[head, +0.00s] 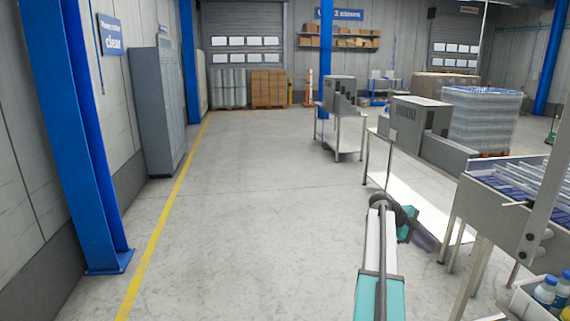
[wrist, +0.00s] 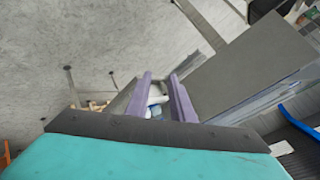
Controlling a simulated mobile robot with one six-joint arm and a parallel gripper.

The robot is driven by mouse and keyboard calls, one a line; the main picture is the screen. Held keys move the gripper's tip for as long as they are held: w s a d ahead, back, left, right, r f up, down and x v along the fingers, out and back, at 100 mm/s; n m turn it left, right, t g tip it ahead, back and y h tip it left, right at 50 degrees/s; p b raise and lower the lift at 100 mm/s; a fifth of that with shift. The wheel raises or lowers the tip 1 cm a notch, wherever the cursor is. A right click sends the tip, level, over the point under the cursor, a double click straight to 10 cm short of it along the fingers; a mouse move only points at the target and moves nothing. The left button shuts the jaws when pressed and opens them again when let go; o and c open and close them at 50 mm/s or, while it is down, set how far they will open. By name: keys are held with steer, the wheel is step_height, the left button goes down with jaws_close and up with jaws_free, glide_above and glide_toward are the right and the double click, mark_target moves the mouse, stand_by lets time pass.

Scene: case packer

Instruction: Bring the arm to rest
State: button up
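My arm (head: 380,255) reaches forward from the bottom of the head view, over the open floor left of the machine line. It bends at its far end, and my gripper (head: 424,240) hangs down to the right, near the legs of the machine frame. In the wrist view, the two purple fingers of my gripper (wrist: 160,76) stand apart with a gap between them. Small white and blue shapes show through the gap, too blurred to name; they look farther off than the fingers. I see nothing held.
The machine frame (head: 478,205) stands close on the right. Bottles (head: 545,290) sit in a crate (head: 522,304) at bottom right. A grey cabinet (head: 157,110) and a blue column (head: 85,150) line the left wall. The floor (head: 250,220) between is clear.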

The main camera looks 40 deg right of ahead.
steer(key=w+a+f+n+t, duration=0.1)
steer(key=w+a+f+n, duration=0.2)
steer(key=w+a+f, duration=0.8)
steer(key=w+a+f+n+t+y+b, duration=0.15)
steer(key=a+f+n, duration=0.35)
steer(key=a+f, duration=0.95)
steer(key=w+a+f+n+y+b, duration=0.1)
steer(key=w+a+f+n+b, duration=0.3)
steer(key=a+f, duration=1)
steer(key=s+a+f+n+g+y, duration=0.1)
steer(key=s+a+f+n, duration=0.4)
steer(key=a, duration=0.6)
steer(key=s+a+f+n+y, duration=0.1)
steer(key=s+a+f+n, duration=0.2)
steer(key=s+a+f, duration=0.6)
steer(key=s+a+f+n+g+y, duration=0.1)
steer(key=s+a+n+y, duration=0.2)
steer(key=s+a+n, duration=0.9)
steer(key=a+n, duration=0.2)
steer(key=shift+s+a+f+n, duration=0.25)
steer(key=shift+s+f+n, duration=0.1)
steer(key=shift+s+n, duration=0.05)
